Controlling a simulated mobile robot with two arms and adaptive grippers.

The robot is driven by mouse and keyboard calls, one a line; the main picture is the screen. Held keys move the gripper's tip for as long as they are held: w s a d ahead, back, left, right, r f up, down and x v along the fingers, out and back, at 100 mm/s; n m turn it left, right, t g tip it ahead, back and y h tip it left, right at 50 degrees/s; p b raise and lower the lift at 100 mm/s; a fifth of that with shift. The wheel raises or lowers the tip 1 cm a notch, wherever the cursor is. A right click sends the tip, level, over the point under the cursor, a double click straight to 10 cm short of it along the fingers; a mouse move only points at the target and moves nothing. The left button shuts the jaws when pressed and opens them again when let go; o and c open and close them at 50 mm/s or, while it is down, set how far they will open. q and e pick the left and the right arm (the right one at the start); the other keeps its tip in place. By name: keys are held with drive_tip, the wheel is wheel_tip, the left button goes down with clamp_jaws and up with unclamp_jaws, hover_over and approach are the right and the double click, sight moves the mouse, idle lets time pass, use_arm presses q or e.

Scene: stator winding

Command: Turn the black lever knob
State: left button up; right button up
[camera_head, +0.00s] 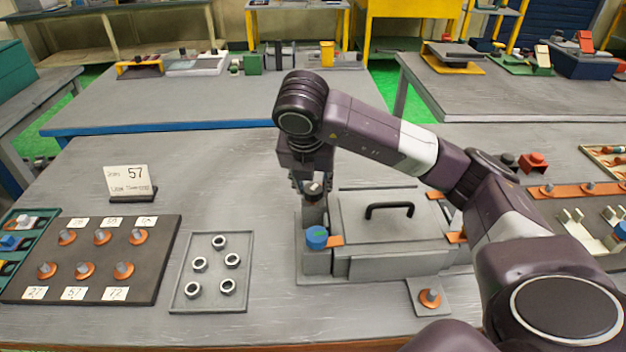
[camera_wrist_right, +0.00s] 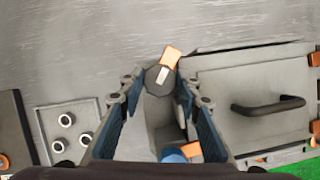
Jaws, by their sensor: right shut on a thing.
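The black lever knob (camera_wrist_right: 153,84) is a dark round piece with a pale bar on top, at the box's left end in the right wrist view. My right gripper (camera_head: 313,190) points down over that end of the grey box (camera_head: 353,265). In the wrist view the fingers of my right gripper (camera_wrist_right: 159,82) stand on both sides of the knob, shut on it. An orange tab (camera_wrist_right: 171,57) sticks out beside the knob. In the head view the gripper hides most of the knob. My left gripper is not in view.
A blue knob (camera_head: 317,237) sits close in front of the gripper. The box lid has a black handle (camera_head: 389,210). A tray (camera_head: 240,305) with several metal rings and a dark board (camera_head: 160,247) with orange pieces lie to the left.

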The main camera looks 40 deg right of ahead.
drive_tip(key=m+p, duration=0.2)
drive_tip(key=m+g+h+p, duration=0.1)
drive_tip(key=m+p, duration=0.1)
drive_tip(key=r+m+p, duration=0.1)
drive_tip(key=shift+w+r+m+g+p, duration=0.1)
drive_tip(key=shift+w+m+g+p, duration=0.2)
drive_tip(key=shift+w+m+p, duration=0.1)
drive_tip(key=m+g+p, duration=0.1)
drive_tip(key=m+p, duration=0.1)
drive_tip(key=shift+m+h, duration=0.3)
drive_tip(key=shift+m, duration=0.1)
drive_tip(key=shift+f+m+g+p, duration=0.25)
drive_tip(key=shift+m+g+p, duration=0.05)
drive_tip(key=shift+m+p, duration=0.4)
drive_tip(key=o, duration=1.2)
drive_tip(key=shift+s+a+f, duration=0.1)
drive_tip(key=shift+c, duration=0.2)
